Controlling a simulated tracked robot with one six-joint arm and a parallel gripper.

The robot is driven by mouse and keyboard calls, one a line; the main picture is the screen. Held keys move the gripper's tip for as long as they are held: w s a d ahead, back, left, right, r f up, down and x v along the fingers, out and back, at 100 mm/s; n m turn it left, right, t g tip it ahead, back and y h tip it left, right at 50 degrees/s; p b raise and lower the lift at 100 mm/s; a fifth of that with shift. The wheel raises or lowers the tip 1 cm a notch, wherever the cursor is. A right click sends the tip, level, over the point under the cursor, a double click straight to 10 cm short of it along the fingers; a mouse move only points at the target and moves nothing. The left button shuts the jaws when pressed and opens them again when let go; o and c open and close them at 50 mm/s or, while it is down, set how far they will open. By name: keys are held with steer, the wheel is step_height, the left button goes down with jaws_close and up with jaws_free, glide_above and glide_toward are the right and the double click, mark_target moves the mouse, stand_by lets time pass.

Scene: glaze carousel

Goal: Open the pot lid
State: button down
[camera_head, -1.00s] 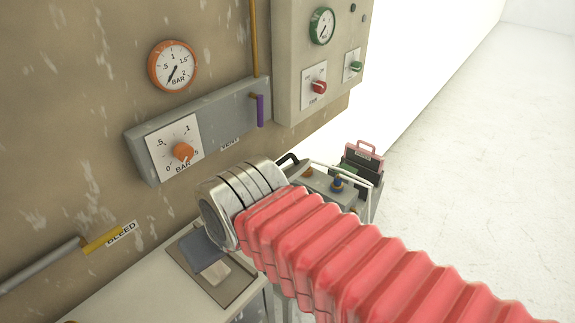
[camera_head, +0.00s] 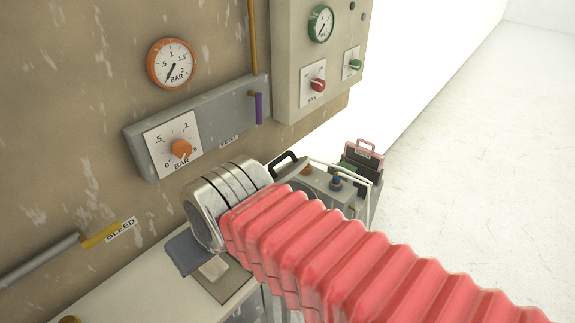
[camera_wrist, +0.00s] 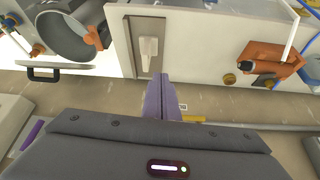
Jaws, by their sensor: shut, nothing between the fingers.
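The pot (camera_wrist: 68,38) is a grey round vessel at the upper left of the wrist view. A black handle (camera_wrist: 45,74) stands out from a pale edge beside it, which looks like the lid; how far the lid is open is unclear. In the head view the black handle (camera_head: 285,161) shows just beyond my wrist, and my arm hides most of the pot. My gripper (camera_wrist: 160,84) is shut and empty, its purple-grey fingers near a grey plate with a pale lever (camera_wrist: 148,47). It also shows in the head view (camera_head: 188,254), apart from the handle.
The worn wall carries a regulator panel with an orange knob (camera_head: 181,149), a purple vent lever (camera_head: 258,108) and a yellow bleed lever (camera_head: 103,237). An orange bracket with a dark nozzle (camera_wrist: 245,64) stands on the bench at right. Open floor (camera_head: 480,160) lies to the right.

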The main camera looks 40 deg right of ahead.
steer(key=w+d+f+m+t+y, duration=0.1)
steer(key=w+d+f+m+y, duration=0.1)
steer(key=w+d+m, duration=0.55)
steer(key=w+d+f+m+t+y, duration=0.1)
steer(key=w+d+f+m+y, duration=0.1)
steer(key=d+m, duration=0.95)
steer(key=s+d+f+m+t+h, duration=0.1)
steer(key=s+d+m+t+h, duration=0.1)
steer(key=d+m, duration=1.4)
steer(key=shift+d+f+t+h, duration=0.2)
steer(key=shift+d+t+h, duration=0.3)
steer(key=shift+d+t, duration=0.5)
